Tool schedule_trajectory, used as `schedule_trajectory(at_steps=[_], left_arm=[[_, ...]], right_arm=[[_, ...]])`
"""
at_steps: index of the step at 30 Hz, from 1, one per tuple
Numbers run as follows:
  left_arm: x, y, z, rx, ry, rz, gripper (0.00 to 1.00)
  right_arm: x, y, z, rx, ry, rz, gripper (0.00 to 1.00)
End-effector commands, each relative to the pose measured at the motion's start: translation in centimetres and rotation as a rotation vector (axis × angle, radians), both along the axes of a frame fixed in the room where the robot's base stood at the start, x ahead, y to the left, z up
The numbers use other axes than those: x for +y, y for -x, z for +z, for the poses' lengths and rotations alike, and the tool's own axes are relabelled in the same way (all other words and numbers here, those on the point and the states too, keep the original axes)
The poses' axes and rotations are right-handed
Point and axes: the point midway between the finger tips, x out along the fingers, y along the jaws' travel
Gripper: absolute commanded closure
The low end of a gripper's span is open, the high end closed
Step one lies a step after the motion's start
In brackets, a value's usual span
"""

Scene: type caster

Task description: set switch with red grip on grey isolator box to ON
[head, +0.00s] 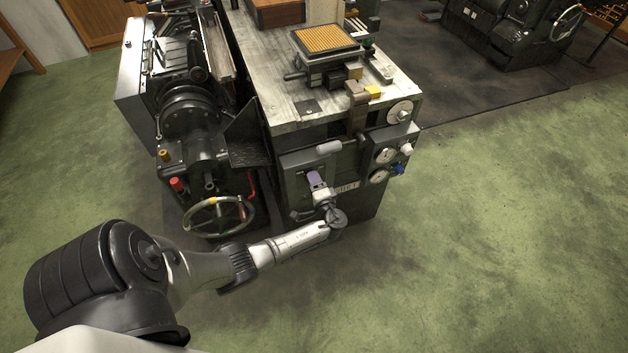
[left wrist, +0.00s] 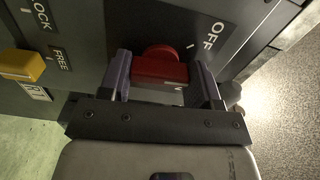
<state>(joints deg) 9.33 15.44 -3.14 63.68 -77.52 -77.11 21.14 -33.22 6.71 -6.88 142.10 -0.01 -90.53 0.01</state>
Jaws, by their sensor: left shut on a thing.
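The grey isolator box (head: 292,176) is on the front of the machine in the head view, and its dark face fills much of the left wrist view. The switch's red grip (left wrist: 158,69) sits between the two fingers of my left gripper (left wrist: 163,80), which is shut on it. A white OFF label (left wrist: 214,34) with a tick mark shows above and to the right of the grip. No ON label shows. In the head view my left gripper (head: 316,182) is at the box front and hides the red grip. My right gripper is not in view.
A yellow knob (left wrist: 22,65) with LOCK and FREE labels sits left of the grip. In the head view a handwheel (head: 218,216) stands left of the box, and gauges (head: 386,157) are to its right. The green floor at right is clear.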

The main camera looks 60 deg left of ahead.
Motion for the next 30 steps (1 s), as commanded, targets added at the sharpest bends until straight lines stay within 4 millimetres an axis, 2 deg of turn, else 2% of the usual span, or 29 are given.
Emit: schedule_trajectory(at_steps=[18,30], left_arm=[[0.1,0.0,0.2,0.561,-0.091,0.000,0.66],[0.1,0.0,0.1,0.789,-0.127,0.000,0.66]], right_arm=[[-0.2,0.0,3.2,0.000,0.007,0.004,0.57],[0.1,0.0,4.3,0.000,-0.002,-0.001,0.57]])
